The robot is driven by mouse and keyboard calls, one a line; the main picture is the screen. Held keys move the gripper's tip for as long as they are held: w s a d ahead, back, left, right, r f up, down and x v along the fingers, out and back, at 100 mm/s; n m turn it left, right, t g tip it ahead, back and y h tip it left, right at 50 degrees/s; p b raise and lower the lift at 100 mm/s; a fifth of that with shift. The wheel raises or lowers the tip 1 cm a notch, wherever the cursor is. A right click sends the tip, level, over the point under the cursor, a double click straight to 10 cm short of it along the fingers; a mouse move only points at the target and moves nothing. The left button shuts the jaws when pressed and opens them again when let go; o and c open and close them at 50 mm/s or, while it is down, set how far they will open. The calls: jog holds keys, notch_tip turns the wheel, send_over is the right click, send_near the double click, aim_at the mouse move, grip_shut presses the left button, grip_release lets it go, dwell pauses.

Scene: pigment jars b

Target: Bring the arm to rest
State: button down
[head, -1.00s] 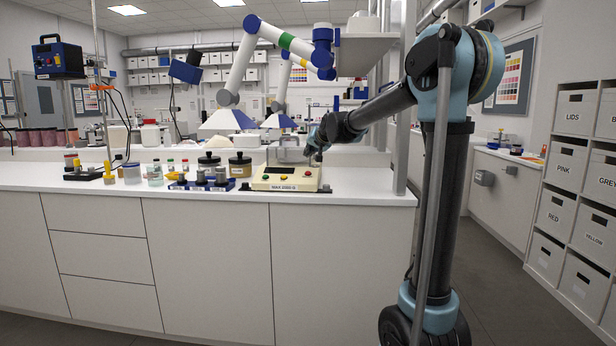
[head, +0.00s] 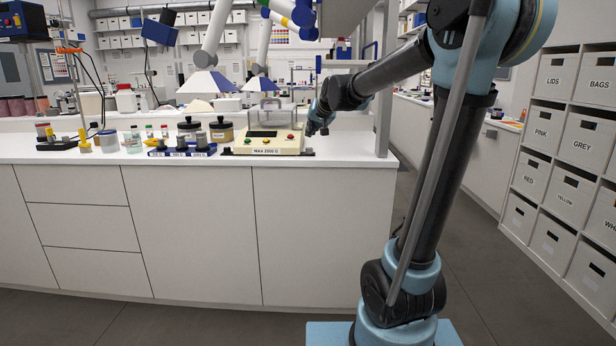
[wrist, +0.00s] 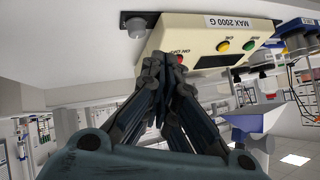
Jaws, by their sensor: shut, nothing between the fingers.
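My gripper (head: 317,127) is at the right end of the bench, beside the right edge of the cream weighing scale (head: 268,143). It is shut and holds nothing. In the wrist view, my gripper's fingertips (wrist: 172,62) are together, with the scale's panel (wrist: 208,35) and its red button behind them. I cannot tell whether the fingertips touch the scale. My arm (head: 395,70) reaches from its upright column toward the bench top.
The white bench (head: 190,235) carries a blue tray of weights (head: 182,150) and several jars (head: 220,130) left of the scale. A metal post (head: 386,80) stands at the bench's right end. Labelled bins (head: 560,150) fill a shelf at the right. The floor between is clear.

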jog(key=s+d+f+g+h, duration=0.1)
jog(key=s+d+f, duration=0.5)
jog(key=s, duration=0.8)
jog(key=s+d+f+g+h, duration=0.1)
jog(key=s+d+f+g, duration=0.3)
jog(key=s+f, duration=0.8)
jog(key=s+d+f+g+h, duration=0.2)
jog(key=s+d+f, duration=0.6)
jog(key=s, duration=0.7)
jog(key=shift+s+d+f+n, duration=0.35)
jog(key=shift+s+f+n, duration=0.05)
jog(key=shift+f, duration=0.1)
jog(key=shift+w+f+g, duration=0.2)
jog(key=shift+w+g, duration=0.1)
jog(key=shift+w, duration=0.2)
